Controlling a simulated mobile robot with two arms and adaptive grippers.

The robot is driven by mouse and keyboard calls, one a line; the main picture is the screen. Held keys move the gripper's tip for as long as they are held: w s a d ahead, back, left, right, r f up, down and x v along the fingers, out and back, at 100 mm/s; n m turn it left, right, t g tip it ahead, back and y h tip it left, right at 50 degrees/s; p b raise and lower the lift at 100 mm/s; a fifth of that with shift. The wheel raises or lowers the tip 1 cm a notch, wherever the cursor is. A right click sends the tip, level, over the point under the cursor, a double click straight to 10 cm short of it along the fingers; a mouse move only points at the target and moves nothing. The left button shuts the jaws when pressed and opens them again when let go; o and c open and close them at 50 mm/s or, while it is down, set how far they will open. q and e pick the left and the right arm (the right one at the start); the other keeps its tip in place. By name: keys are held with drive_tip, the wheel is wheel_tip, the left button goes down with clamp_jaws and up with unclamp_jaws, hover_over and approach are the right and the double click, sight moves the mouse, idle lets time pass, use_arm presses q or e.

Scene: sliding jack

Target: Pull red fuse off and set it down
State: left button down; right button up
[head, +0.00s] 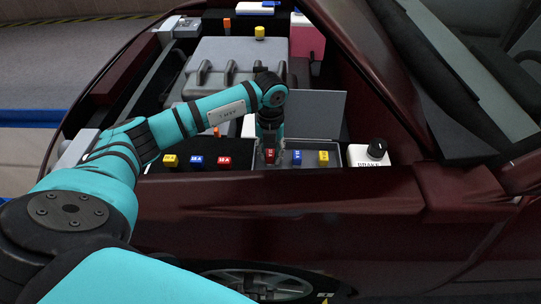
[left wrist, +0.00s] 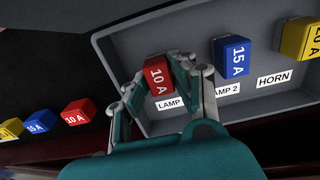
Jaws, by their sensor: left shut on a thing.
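A red 10 A fuse (head: 270,155) is at the left end of the grey fuse box (head: 310,166), at the first lamp label. It also shows in the left wrist view (left wrist: 158,77). My left gripper (head: 269,150) reaches down from above and is shut on this fuse, with a finger on each side (left wrist: 157,82). The fuse's lower part is hidden, so I cannot tell whether it is still seated. A second red 10 A fuse (head: 224,162) sits on the dark surface left of the box. My right gripper is not in view.
In the box, a blue 15 A fuse (left wrist: 232,55) sits at LAMP 2 and a yellow fuse (head: 323,157) at HORN. Left of the box are another yellow fuse (head: 170,160) and blue fuse (head: 196,161). The box's lid (head: 317,114) stands open behind. A white brake reservoir (head: 368,155) stands right.

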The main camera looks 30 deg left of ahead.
sight(271, 154)
use_arm(q)
drive_tip(key=shift+r+p, duration=0.5)
drive_tip(key=shift+r, duration=0.15)
idle(0.4)
drive_tip(key=shift+r+p, duration=0.75)
drive_tip(key=shift+r, duration=0.25)
